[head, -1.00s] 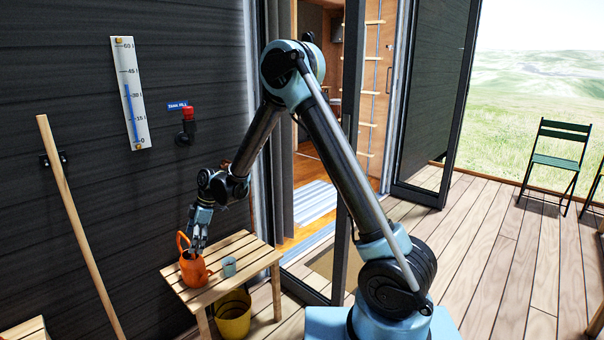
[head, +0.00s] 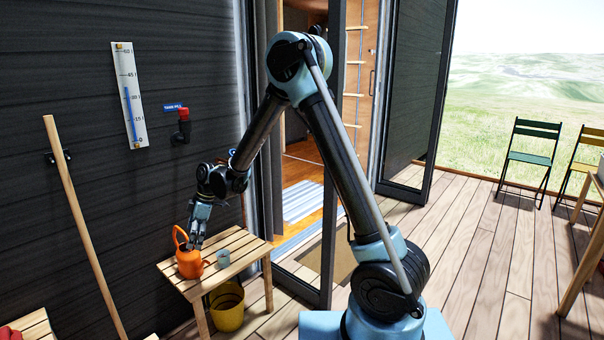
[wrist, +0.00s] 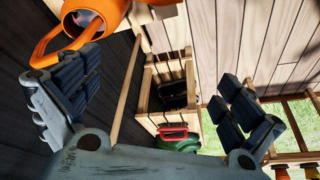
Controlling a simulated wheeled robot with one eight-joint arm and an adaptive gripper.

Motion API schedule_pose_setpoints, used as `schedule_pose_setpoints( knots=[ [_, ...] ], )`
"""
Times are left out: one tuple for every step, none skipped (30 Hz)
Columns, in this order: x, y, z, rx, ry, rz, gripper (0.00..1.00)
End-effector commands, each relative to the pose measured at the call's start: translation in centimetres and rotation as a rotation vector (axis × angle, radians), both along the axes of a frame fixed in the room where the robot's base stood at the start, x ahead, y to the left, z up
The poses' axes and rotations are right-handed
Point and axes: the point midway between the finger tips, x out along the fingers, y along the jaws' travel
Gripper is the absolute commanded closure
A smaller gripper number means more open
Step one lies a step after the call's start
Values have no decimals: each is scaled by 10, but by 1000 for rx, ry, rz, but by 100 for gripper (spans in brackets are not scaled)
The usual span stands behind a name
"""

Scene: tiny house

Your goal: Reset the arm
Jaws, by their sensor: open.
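My gripper (head: 196,241) hangs over the slatted wooden table (head: 237,243) in the head view, close to the orange watering can (head: 190,264). In the wrist view my gripper (wrist: 150,108) has its two dark fingers wide apart with nothing between them. The orange watering can (wrist: 98,12) is at the upper left there, beyond the left finger and partly cut off by the frame. My arm reaches from its base up to a raised elbow and down to the left. Whether a finger touches the can cannot be told.
A light blue cup (head: 223,258) stands beside the can. A yellow bucket (head: 227,307) is under the table. A long wooden pole (head: 83,225) and a red-handled tap (head: 182,124) are at the dark wall. An open doorway is behind my arm; green (head: 531,160) and yellow chairs stand right.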

Motion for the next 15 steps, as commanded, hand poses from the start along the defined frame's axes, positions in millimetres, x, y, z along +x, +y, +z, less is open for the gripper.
schedule_pose_setpoints(
  knots=[
    [4, -9, 7, -3, 0, -21, 0],
    [6, -14, 10, -6, 0, -33, 0],
    [9, -21, 15, -10, 1, -53, 0],
    [10, -27, 19, -12, 1, -68, 0],
    [13, -33, 23, -15, 2, -84, 0],
    [16, -43, 30, -19, 4, -110, 0],
    [19, -51, 35, -22, 4, -130, 0],
    [21, -60, 40, -26, 6, -152, 0],
    [24, -72, 48, -31, 7, -184, 0],
    [27, -82, 53, -36, 8, -210, 0],
    [28, -92, 59, -40, 10, -234, 0],
    [31, -105, 66, -46, 11, -268, 0],
    [32, -115, 71, -49, 13, -292, 0],
    [33, -125, 76, -53, 15, -317, 0],
    [35, -138, 82, -58, 17, -350, 0]
  ],
)
